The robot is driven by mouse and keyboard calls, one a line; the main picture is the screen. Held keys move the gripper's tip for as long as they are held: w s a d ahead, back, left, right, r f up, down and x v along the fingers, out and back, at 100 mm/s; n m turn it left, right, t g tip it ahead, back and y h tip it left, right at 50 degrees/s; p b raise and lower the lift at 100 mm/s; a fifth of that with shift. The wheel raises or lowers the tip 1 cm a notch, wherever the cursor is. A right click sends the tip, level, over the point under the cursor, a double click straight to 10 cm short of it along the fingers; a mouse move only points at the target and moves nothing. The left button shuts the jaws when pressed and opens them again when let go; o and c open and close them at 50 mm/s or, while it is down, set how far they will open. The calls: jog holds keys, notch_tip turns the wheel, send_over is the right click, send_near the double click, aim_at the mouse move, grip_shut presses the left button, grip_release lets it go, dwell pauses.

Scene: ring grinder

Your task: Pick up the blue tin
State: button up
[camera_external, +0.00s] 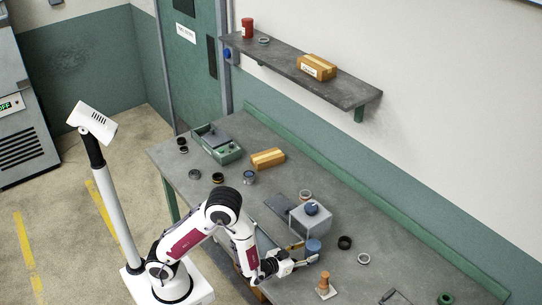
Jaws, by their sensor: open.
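The grey machine (311,222) stands just behind the tin. An orange-brown stamp-like piece (324,285) stands close in front. A dark ring (345,242) and a pale ring (363,259) lie to the right. A cardboard box (267,158) and green-grey tray (218,143) lie farther back.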

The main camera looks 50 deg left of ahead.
jog(key=shift+f+x, duration=0.15)
jog(key=shift+x, duration=0.9)
jog(key=shift+f+x, duration=0.15)
jog(key=shift+x, duration=0.95)
jog(key=shift+s+d, duration=0.1)
jog(key=c, duration=1)
